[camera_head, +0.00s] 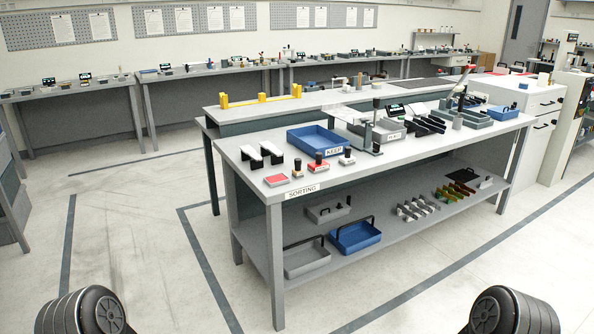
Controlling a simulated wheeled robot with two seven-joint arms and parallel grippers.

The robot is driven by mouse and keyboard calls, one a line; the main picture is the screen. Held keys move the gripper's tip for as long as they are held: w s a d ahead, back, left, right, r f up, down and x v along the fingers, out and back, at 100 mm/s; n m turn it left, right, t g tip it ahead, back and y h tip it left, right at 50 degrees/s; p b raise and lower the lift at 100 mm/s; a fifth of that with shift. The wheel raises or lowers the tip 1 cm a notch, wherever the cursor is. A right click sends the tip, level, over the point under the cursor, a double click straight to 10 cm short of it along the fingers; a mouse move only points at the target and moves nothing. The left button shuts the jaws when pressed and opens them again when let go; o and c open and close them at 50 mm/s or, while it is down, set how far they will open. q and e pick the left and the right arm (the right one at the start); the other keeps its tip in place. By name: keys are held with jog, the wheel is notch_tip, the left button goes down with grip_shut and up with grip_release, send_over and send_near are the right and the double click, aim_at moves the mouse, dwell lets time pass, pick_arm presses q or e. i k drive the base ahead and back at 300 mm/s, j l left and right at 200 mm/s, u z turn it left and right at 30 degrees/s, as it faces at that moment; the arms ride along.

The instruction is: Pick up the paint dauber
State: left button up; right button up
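Three small items with dark tops stand at the near left end of the sorting table (376,164). The left one (297,168) is dark with a paler base. The middle one (318,161) stands by a red patch, and the right one (347,156) has a pale base. One may be the paint dauber, but they are too small to tell which. Dark rounded parts of my arms show at the bottom left and bottom right corners, far from the table. Neither gripper is in view.
A blue tray (302,142) marked KEEP lies behind the small items. A red-topped pad (276,180) and two white-topped black blocks (262,157) are beside them. A press-like stand (367,137) is to the right. The lower shelf (385,224) holds bins. Open floor lies in front.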

aim_at(297, 173)
jog(key=i+l+u, duration=0.2)
jog(key=i+u, duration=0.15)
jog(key=i, duration=0.35)
jog(key=i+l+u, duration=0.35)
jog(key=i, duration=0.35)
jog(key=i+l+u, duration=0.35)
jog(key=i+l, duration=0.2)
jog(key=i, duration=0.05)
